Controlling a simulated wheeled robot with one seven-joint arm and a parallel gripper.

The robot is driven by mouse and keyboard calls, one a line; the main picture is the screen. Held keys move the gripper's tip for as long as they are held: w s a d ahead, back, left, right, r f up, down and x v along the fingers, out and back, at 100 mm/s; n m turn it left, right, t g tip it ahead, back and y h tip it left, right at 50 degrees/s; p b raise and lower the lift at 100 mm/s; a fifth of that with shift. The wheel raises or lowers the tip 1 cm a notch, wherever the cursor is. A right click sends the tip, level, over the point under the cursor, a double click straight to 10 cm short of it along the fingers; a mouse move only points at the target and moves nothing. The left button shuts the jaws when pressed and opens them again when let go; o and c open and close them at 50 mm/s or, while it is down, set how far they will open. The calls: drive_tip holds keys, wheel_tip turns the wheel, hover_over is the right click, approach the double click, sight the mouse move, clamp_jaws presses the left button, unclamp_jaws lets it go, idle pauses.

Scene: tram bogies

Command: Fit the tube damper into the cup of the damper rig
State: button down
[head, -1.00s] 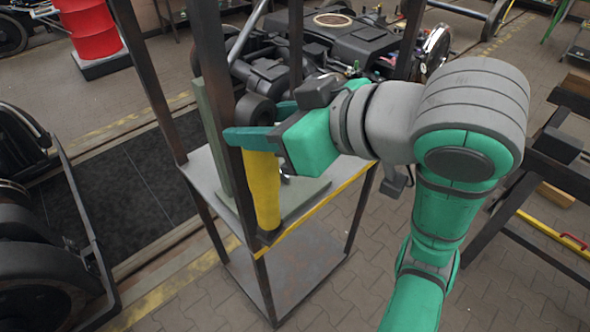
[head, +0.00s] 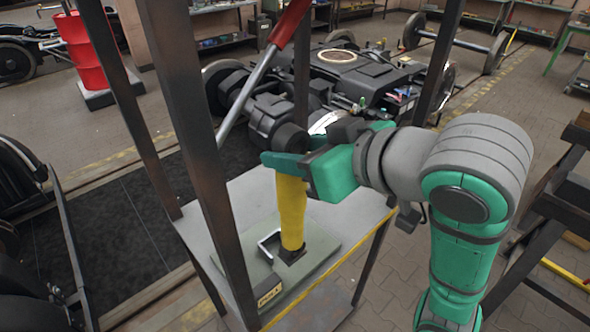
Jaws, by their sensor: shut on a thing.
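The tube damper is a yellow tube (head: 291,215) with a dark ring eye (head: 291,138) on top. It stands about upright over the green-grey base plate of the damper rig (head: 322,243). My gripper (head: 284,164) is shut on the damper near its top, just below the ring. A small dark square piece (head: 291,256), perhaps the cup, shows at the damper's foot. I cannot tell whether the tube is inside it or just above it. A pale bracket (head: 266,243) stands close to the left of the tube's lower end.
The rig plate lies on a grey table (head: 205,215) framed by dark posts, one near post (head: 200,150) left of the damper. A red-handled lever (head: 289,25) slants behind. A bogie (head: 350,68) and red drum (head: 88,50) stand farther back.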

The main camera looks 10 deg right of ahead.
sight(292, 205)
drive_tip(key=w+a+f, duration=0.3)
drive_tip(key=w+f, duration=0.6)
drive_tip(key=f, duration=0.2)
drive_tip(key=shift+a, duration=0.35)
drive_tip(key=shift+f, duration=0.25)
drive_tip(key=c, duration=1)
unclamp_jaws()
drive_tip(key=v, duration=1.2)
drive_tip(key=shift+r, duration=0.15)
